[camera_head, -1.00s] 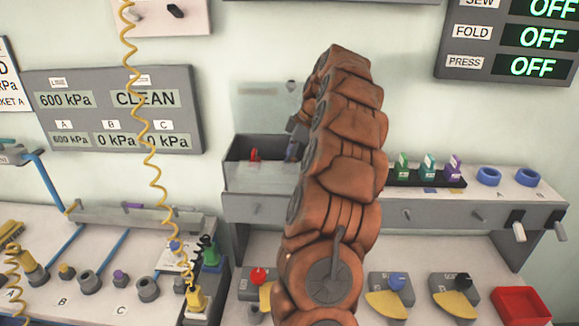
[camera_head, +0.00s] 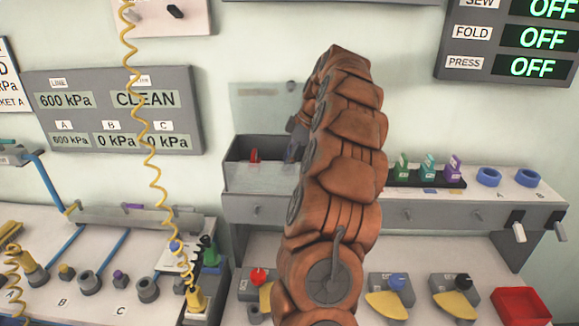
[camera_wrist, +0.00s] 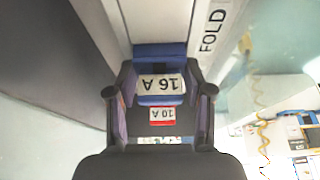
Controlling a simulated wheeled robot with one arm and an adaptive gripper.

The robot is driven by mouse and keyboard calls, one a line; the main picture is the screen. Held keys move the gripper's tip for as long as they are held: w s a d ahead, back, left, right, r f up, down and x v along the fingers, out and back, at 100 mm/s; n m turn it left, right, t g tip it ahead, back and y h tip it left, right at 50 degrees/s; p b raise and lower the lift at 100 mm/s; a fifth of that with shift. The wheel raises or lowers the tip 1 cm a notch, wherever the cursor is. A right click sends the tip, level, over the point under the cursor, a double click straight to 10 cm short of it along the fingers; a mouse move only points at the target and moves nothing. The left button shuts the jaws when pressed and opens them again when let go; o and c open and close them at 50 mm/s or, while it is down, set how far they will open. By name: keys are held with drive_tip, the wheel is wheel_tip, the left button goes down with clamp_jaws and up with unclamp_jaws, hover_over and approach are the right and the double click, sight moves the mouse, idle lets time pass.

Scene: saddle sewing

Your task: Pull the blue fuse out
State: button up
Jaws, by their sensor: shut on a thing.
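The blue fuse (camera_wrist: 160,50), with an upside-down white 16 A label, shows at the top middle of the wrist view. My gripper (camera_wrist: 160,85) has one finger on each side of it and is shut on it. A red fuse (camera_wrist: 162,113) marked 10 A shows just below the blue one. A red piece (camera_head: 254,155) stands in that box. I cannot tell whether the blue fuse is still seated.
A FOLD label (camera_wrist: 212,30) is close by in the wrist view. Right of my arm, a black rack (camera_head: 428,181) holds green, teal and purple tagged pieces on the shelf (camera_head: 410,212). A coiled yellow cord (camera_head: 150,150) hangs at the left. A red tray (camera_head: 521,305) lies lower right.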

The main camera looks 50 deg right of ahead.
drive_tip(key=shift+r, duration=2.15)
drive_tip(key=shift+r+p, duration=0.85)
drive_tip(key=shift+r, duration=1.1)
